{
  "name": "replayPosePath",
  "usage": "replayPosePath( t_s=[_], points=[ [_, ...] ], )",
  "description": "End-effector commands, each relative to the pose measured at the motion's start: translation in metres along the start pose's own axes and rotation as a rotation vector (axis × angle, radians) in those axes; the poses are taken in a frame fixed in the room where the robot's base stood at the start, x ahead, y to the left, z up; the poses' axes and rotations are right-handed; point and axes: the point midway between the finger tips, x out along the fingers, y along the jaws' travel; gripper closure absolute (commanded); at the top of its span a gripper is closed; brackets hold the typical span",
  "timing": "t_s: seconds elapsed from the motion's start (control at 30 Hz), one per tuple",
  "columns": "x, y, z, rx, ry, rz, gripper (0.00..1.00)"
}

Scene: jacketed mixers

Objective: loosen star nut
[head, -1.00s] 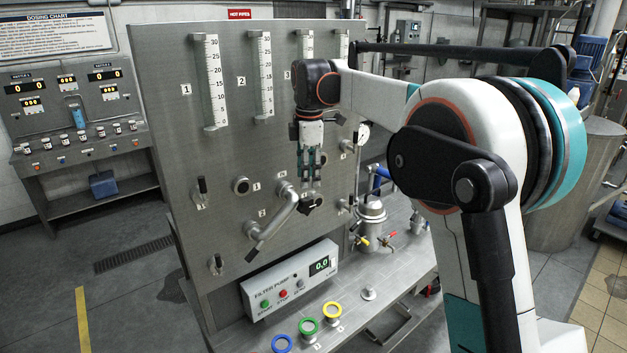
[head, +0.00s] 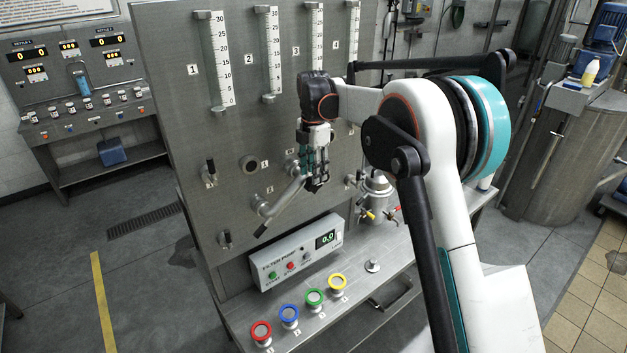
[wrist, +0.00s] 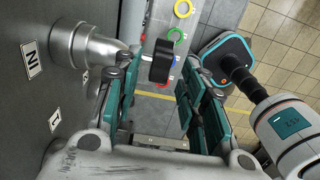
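The dark knob there is largely covered by the fingers. My gripper is open and holds nothing; the nut's far side is hidden.
The steel panel (head: 165,75) stands close beside the fingers. A filter pump box (head: 295,252) and several coloured rings sit below on the bench. A metal vessel with valve handles (head: 376,190) stands just right of my gripper.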

Motion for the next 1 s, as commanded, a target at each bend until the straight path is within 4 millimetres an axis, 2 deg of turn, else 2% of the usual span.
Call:
replayPosePath(
  t_s=[0.1,0.3,0.67,0.83,1.0],
  points=[
    [0.020,0.000,0.000,0.000,0.000,0.000,0.62],
    [0.039,0.000,0.000,0.001,0.000,0.000,0.62],
    [0.044,0.000,0.000,0.001,0.000,0.000,0.62],
    [0.044,0.000,0.000,0.001,0.000,0.000,0.98],
    [0.044,0.000,0.000,0.001,0.000,0.000,1.00]
  ],
)
